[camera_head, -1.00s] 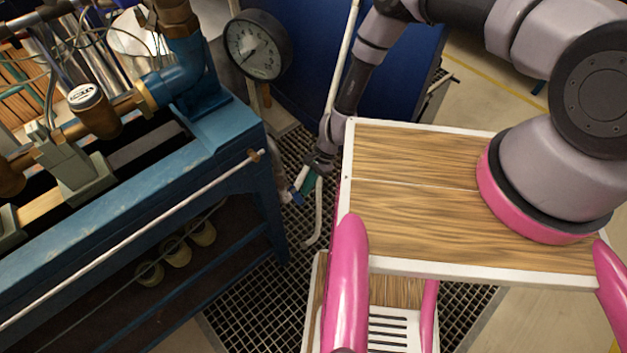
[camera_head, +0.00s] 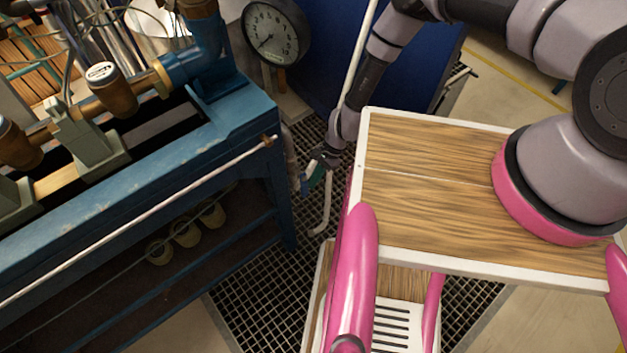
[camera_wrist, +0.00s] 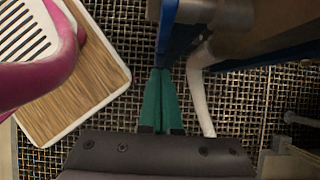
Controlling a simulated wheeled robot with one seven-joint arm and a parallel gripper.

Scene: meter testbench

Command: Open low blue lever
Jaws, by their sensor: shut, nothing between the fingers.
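In the head view the lever is not clearly distinguishable near the gripper.
A white bent pipe (camera_wrist: 199,95) runs close right of the fingers; it also shows in the head view (camera_head: 326,205). The blue bench (camera_head: 277,180) stands left, with a round gauge (camera_head: 275,32) behind. Grating (camera_head: 265,310) covers the floor. A blue cabinet (camera_head: 325,60) stands behind.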

